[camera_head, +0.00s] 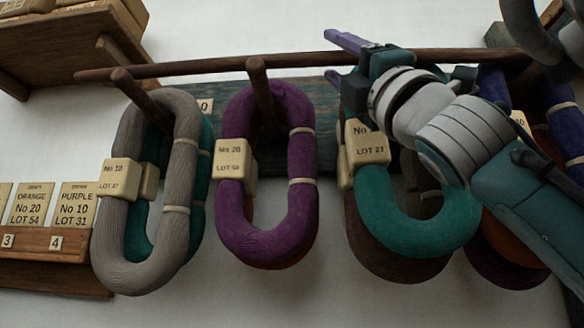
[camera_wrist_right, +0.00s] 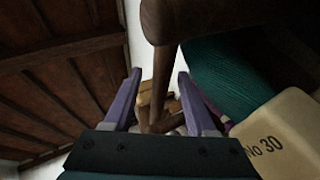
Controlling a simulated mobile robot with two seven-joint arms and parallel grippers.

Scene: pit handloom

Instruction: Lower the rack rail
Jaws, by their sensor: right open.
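The rack rail (camera_head: 215,66) is a long dark brown wooden bar running across the upper part of the head view, with pegs carrying thick yarn skeins below it. My right gripper (camera_head: 331,58) is open at the rail's middle, one purple finger above the bar and one below. It appears to straddle the rail; contact is unclear. In the right wrist view the two purple fingers (camera_wrist_right: 158,84) stand apart, with brown wood (camera_wrist_right: 162,60) between them; I cannot tell rail from peg there. My right wrist hides part of the rail. My left gripper is not in view.
Grey (camera_head: 130,240), purple (camera_head: 237,210) and teal (camera_head: 415,232) skeins with tags hang close below; the teal one is right beside my wrist. A wooden shelf (camera_head: 60,45) is at upper left, a card ledge (camera_head: 45,240) at lower left.

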